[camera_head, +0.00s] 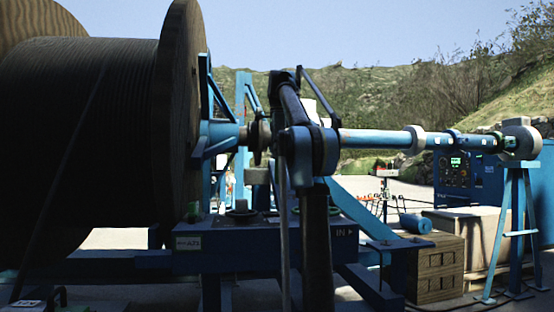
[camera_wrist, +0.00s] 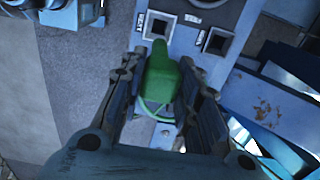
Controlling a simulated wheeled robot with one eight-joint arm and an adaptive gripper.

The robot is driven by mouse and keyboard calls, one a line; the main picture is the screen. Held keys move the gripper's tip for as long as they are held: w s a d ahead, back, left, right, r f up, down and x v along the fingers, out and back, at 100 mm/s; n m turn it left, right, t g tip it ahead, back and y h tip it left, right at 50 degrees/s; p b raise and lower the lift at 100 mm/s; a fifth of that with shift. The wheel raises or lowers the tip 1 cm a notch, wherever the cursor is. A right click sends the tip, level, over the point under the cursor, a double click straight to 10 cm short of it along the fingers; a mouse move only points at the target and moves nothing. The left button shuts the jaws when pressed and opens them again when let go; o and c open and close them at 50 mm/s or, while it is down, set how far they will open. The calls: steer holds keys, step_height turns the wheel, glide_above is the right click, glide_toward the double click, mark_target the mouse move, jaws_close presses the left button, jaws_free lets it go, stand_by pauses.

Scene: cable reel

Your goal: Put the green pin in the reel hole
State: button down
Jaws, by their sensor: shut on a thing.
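In the wrist view my gripper (camera_wrist: 163,88) is shut on the green pin (camera_wrist: 161,72), whose thick green body sits between the two dark fingers. A thin pale-green loop (camera_wrist: 152,108) shows below the pin's body. The pin lies over a blue-grey panel with dark square openings; I cannot tell whether it touches the panel. The large cable reel (camera_head: 85,120) fills the left of the head view, wound with dark cable, with a wooden flange (camera_head: 178,110) on its right side. I cannot make out the reel hole. The gripper and held pin are not clear in the head view.
The panel has square openings, one at left (camera_wrist: 157,25) and one at right (camera_wrist: 215,41). Blue frame beams (camera_wrist: 265,105) lie right in the wrist view.

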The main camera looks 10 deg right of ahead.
steer(key=shift+r, duration=2.25)
